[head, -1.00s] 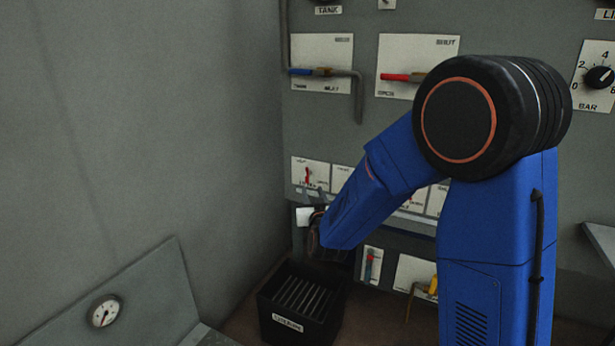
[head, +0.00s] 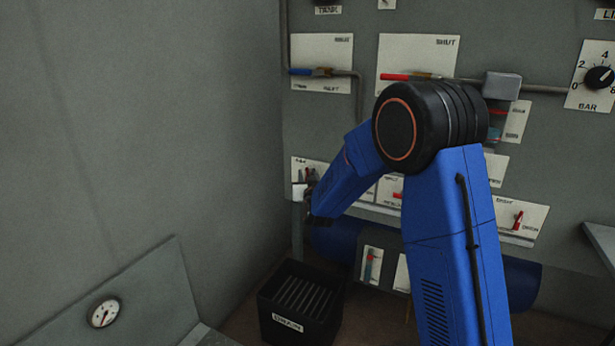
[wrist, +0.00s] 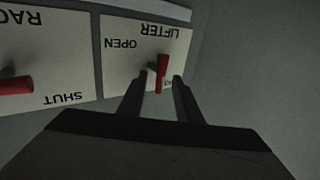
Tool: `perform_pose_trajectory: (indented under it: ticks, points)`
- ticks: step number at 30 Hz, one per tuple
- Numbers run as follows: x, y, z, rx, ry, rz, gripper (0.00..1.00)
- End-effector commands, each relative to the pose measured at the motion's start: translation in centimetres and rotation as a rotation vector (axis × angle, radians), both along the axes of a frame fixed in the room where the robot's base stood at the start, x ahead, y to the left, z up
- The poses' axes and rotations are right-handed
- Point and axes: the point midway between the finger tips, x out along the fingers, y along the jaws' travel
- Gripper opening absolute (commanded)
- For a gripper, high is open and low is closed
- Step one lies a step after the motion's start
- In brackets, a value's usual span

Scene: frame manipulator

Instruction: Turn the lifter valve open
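The lifter valve plate (wrist: 120,60) fills the upper middle of the wrist view, upside down, with LIFTER and OPEN readable and a smaller label partly hidden. Its red lever (wrist: 162,74) points along the picture's vertical, towards me. My gripper (wrist: 160,80) is open, with one dark finger on each side of the lever and visible gaps; I cannot tell how deep the tips reach. In the head view the lifter plate (head: 300,163) is at the left end of the lower valve row, partly hidden by my gripper (head: 305,183).
A neighbouring plate (wrist: 45,60) marked SHUT has its own red lever (wrist: 14,86) close by. A grey wall (head: 150,120) stands close on the left. A black bin (head: 300,305) is on the floor below. More valves and pipes are above and to the right.

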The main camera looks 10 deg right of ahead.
Motion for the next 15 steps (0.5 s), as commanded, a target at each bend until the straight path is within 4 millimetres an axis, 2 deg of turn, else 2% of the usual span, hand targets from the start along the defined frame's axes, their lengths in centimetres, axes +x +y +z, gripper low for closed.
perform_pose_trajectory:
  ticks: [8, 12, 15]
  points:
    - [0.14, -0.02, 0.01, 0.000, 0.000, 0.000, 0.31]
    - [0.14, -0.02, 0.01, 0.000, 0.000, 0.000, 0.00]
    - [0.13, -0.02, 0.01, 0.000, 0.000, 0.000, 0.00]
